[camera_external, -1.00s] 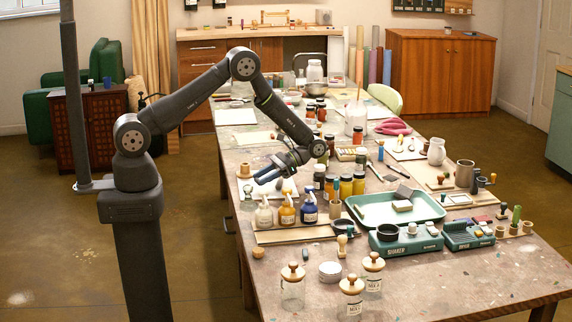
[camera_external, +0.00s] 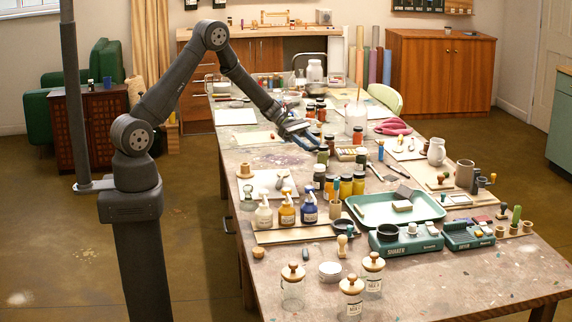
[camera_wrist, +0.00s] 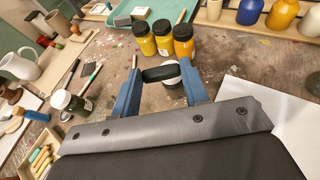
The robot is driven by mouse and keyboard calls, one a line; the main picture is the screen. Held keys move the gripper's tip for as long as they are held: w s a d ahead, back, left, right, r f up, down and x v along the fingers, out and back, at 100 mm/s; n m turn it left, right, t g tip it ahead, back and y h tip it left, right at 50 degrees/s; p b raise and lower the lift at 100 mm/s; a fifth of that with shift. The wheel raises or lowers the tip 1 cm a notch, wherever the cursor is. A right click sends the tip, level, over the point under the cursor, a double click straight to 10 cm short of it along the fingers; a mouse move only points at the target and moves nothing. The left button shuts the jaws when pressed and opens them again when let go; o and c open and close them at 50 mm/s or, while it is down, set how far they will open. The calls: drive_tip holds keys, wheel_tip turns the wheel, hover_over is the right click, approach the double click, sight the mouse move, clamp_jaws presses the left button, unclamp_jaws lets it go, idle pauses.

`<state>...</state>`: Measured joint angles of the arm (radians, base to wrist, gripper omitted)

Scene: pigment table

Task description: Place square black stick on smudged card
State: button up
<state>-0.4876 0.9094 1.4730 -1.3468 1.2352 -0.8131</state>
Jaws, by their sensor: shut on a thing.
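My gripper (camera_external: 314,147) is raised over the middle of the table, near the dark jars. In the wrist view its two blue fingers (camera_wrist: 160,84) are shut on a short black stick (camera_wrist: 158,74), held crosswise between the tips. The stick's end shape is hard to tell. A jar with a pale label stands behind and below it, partly hidden. I cannot tell for sure which sheet is the smudged card. A cream sheet (camera_external: 258,138) lies left of my gripper, and a white sheet (camera_external: 266,184) lies nearer the front; it also shows at the right of the wrist view (camera_wrist: 255,105).
Yellow jars (camera_external: 346,187) and spray bottles (camera_external: 287,210) stand in front of my gripper. A green tray (camera_external: 375,212) lies to the right. A box of coloured sticks (camera_wrist: 40,158) and a jar (camera_wrist: 68,103) are at the wrist view's left. Bare table shows around the cream sheet.

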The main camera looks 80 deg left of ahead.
drive_tip(key=w+a+r+n+t+y, duration=0.2)
drive_tip(key=a+r+n+t, duration=0.1)
drive_tip(key=a, duration=0.1)
hover_over(311, 177)
wheel_tip(311, 177, down, 5)
drive_tip(key=shift+m+g, duration=0.3)
drive_tip(key=shift+g, duration=0.1)
drive_tip(key=f, duration=1)
drive_tip(key=shift+d+f, duration=0.2)
drive_tip(key=shift+f, duration=0.15)
drive_tip(key=shift+o, duration=1.1)
drive_tip(key=shift+f, duration=0.1)
drive_tip(key=o, duration=0.4)
drive_tip(key=shift+o, duration=0.2)
drive_tip(key=v, duration=1.1)
drive_tip(key=shift+a, duration=0.15)
drive_tip(key=shift+o, duration=0.5)
drive_tip(key=shift+s+a, duration=0.25)
drive_tip(key=shift+s, duration=0.05)
